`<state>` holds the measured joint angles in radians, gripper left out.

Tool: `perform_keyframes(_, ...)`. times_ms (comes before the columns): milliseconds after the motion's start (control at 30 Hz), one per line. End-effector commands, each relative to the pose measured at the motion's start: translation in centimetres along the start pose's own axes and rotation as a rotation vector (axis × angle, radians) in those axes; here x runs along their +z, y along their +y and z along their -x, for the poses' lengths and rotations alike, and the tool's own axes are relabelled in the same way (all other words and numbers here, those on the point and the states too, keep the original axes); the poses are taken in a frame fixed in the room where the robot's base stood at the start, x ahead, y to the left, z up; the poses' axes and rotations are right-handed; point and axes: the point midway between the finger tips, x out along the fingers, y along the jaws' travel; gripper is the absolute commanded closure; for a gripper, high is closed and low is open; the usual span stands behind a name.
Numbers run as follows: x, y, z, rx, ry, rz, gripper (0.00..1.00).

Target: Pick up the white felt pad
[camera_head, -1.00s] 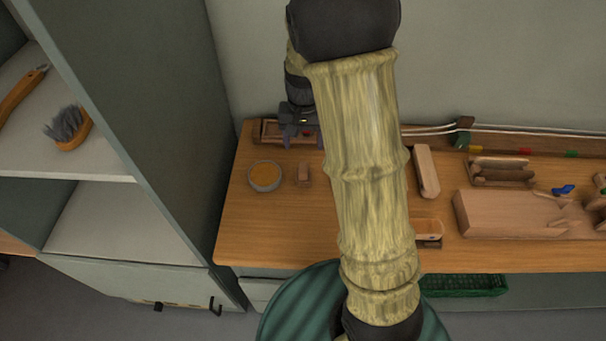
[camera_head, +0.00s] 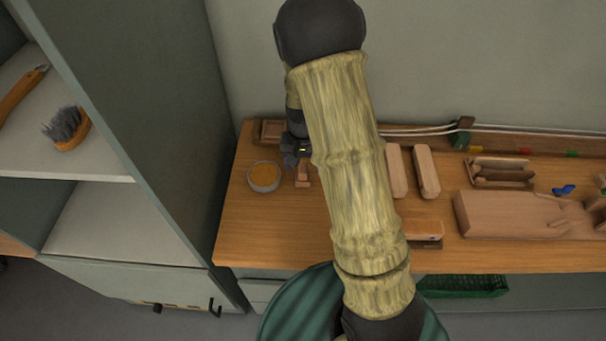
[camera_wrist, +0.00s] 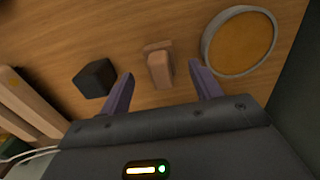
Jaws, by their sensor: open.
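I cannot make out a clearly white felt pad in either view. A small pinkish-brown block (camera_wrist: 160,69) lies on the wooden bench, with a flat brown piece at its far end; the block also shows in the head view (camera_head: 303,180). My gripper (camera_wrist: 160,76) is open and empty, its two purple-grey fingers pointing towards the block, which shows between them. In the head view my gripper (camera_head: 292,156) is just behind the block, partly hidden by my arm. I cannot tell the gap between fingers and block.
A round grey dish (camera_head: 264,177) with orange-brown contents stands close left of the block. A dark cube (camera_wrist: 95,78) lies on the block's other side. Pale wooden bars (camera_head: 427,172) and a large wooden block (camera_head: 505,215) are on the right. A tall cabinet (camera_head: 150,120) bounds the left.

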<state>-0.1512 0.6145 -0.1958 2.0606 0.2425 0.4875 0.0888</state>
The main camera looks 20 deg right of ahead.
Motion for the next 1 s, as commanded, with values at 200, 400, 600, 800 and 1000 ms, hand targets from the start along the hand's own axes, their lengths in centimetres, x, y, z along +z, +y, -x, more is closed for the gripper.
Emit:
perform_keyframes(200, 0.3, 0.0, -3.2, 0.001, -0.003, -0.001, 0.36)
perform_keyframes(400, 0.3, -0.1, -3.7, 0.001, 0.000, 0.000, 0.36)
perform_keyframes(600, 0.3, 0.0, -3.7, 0.001, 0.000, 0.000, 0.36)
perform_keyframes(800, 0.2, 0.0, -3.7, 0.001, 0.000, 0.000, 0.36)
perform_keyframes(1000, 0.2, 0.0, -3.7, 0.001, 0.000, 0.000, 0.74)
